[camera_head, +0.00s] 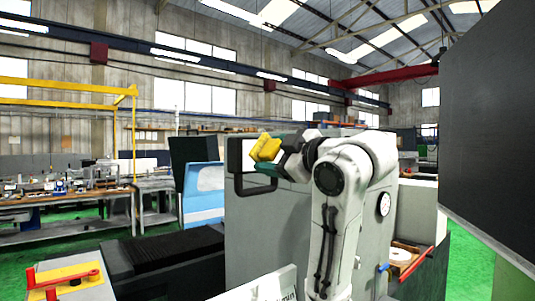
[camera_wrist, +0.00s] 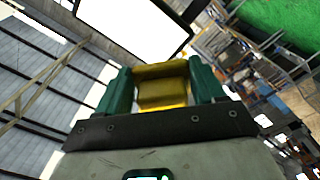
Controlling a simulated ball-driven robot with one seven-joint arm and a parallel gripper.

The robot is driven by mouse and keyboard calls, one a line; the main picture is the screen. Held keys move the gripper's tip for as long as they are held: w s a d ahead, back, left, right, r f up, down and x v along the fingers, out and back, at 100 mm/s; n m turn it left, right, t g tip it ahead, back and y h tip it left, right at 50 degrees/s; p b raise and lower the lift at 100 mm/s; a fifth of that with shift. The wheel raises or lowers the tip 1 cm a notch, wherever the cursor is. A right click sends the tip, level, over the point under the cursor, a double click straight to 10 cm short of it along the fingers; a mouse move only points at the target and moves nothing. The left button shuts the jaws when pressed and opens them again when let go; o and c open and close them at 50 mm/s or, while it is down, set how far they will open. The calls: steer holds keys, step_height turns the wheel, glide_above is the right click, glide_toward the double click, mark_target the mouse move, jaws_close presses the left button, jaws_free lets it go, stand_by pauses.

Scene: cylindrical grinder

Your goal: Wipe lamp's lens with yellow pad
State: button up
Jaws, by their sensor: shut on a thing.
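My gripper (camera_head: 268,163) is shut on the yellow pad (camera_head: 266,147) in the head view. In the wrist view the yellow pad (camera_wrist: 162,88) sits between the two green fingers of my gripper (camera_wrist: 162,78). The lamp's lens (camera_head: 234,156) is a bright white panel in a dark frame, just left of and behind the pad, which hides part of it. In the wrist view the lens (camera_wrist: 130,28) lies just beyond the pad, tilted. A gap or contact between pad and lens cannot be told.
A large grey machine housing (camera_head: 262,235) stands behind my arm. A dark handle-like bracket (camera_head: 238,186) hangs below the lens. A dark panel (camera_head: 488,130) fills the right side. A workbench (camera_head: 60,200) with small items stands at the left, with green floor around it.

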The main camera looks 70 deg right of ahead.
stand_by(0.3)
steer(key=shift+p+v, duration=0.3)
steer(key=shift+v, duration=1.25)
